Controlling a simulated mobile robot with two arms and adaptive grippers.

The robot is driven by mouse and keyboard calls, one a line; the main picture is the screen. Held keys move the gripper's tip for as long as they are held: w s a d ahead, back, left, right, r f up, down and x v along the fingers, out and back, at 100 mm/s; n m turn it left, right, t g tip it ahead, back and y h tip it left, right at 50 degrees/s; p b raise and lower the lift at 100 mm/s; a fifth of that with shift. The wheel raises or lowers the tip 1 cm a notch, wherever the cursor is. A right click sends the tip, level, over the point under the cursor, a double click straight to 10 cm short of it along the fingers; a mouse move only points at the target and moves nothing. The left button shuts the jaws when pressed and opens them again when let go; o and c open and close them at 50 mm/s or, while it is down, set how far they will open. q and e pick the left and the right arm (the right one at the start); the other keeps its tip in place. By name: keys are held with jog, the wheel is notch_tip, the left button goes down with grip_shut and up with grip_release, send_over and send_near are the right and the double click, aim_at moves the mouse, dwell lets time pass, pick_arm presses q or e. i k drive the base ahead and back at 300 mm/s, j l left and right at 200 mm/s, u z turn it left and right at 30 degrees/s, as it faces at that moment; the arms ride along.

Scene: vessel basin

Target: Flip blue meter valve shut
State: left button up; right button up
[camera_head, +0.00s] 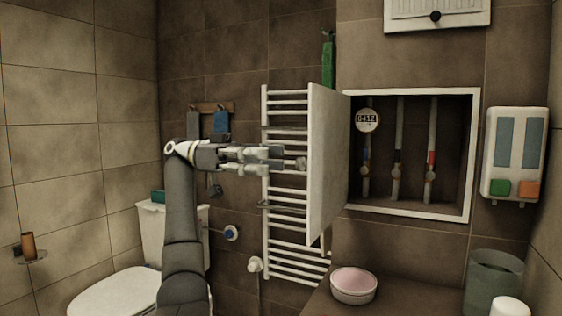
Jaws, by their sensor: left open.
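The blue meter valve (366,155) is on the left pipe inside a recessed wall box (474,150), below a round meter (367,120) with a digital display. Its exact handle position is too small to tell. The box's white door (328,160) stands swung open to the left. My left gripper (275,160) is open and empty. It points right, in front of the towel rail and to the left of the door, apart from the valve. My right gripper does not show.
Two more pipes, one with a red valve (431,158), stand in the box. A white towel rail (285,250) is behind my arm. A pink-topped bowl (353,286) sits on the ledge below. A dispenser (514,155) hangs at right. A toilet (120,292) is at lower left.

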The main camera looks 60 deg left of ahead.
aim_at(364, 170)
jog(key=k+j, duration=0.2)
jog(key=j, duration=0.2)
jog(key=k+j, duration=0.2)
jog(key=j, duration=0.2)
jog(key=k+j, duration=0.2)
jog(key=j, duration=0.2)
